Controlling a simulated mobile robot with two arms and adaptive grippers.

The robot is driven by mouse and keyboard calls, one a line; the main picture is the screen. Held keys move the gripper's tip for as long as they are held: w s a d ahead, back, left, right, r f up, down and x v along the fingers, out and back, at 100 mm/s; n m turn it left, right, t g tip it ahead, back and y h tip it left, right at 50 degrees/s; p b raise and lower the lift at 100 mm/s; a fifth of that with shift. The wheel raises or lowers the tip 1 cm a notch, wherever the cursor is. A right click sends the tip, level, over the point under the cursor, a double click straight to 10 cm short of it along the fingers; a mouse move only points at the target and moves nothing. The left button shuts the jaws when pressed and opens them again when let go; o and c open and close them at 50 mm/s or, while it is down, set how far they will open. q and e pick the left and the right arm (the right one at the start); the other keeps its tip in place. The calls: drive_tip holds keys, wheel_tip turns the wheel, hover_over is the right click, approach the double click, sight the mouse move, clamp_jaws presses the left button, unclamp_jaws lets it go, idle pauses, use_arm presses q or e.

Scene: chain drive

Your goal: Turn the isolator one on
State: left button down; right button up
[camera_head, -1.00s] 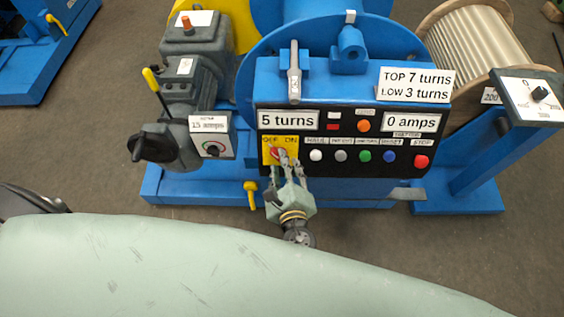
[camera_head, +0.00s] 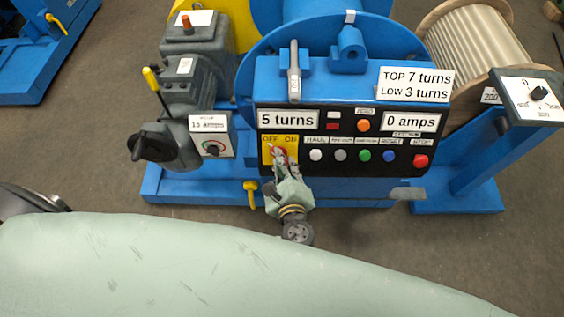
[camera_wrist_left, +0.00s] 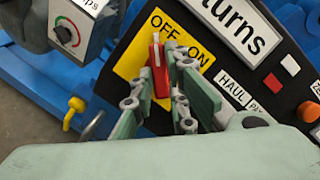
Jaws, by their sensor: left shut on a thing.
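The isolator is a yellow plate (camera_head: 267,158) marked OFF and ON at the left of the black control panel, with a red handle (camera_wrist_left: 156,66). In the left wrist view the handle's upper end points toward the OFF word. My left gripper (camera_head: 283,159) reaches up to the plate from below and is shut on the handle. In the left wrist view its fingers (camera_wrist_left: 163,84) lie on both sides of the handle. The fingers hide part of the handle in the head view. My right gripper is not in view.
A row of buttons, including a green one (camera_head: 364,156) and a red stop button (camera_head: 421,161), lies right of the isolator. A grey motor with a black knob (camera_head: 152,144) and a dial box (camera_head: 213,137) stands left. A yellow-handled valve (camera_head: 251,193) is just below left.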

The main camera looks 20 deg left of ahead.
use_arm(q)
drive_tip(key=m+h+p, duration=0.1)
drive_tip(key=m+p, duration=0.3)
drive_tip(key=m, duration=0.2)
drive_tip(key=a+m+h+p, duration=0.1)
drive_tip(key=m+h+p, duration=0.1)
drive_tip(key=m+p, duration=0.3)
drive_tip(key=m+t+h+p, duration=0.1)
drive_tip(key=m+p, duration=0.3)
drive_tip(key=m, duration=0.5)
drive_tip(key=shift+s+a+p, duration=0.15)
drive_tip(key=shift+p, duration=0.25)
drive_tip(key=shift+m+h, duration=0.3)
drive_tip(key=c, duration=1.7)
unclamp_jaws()
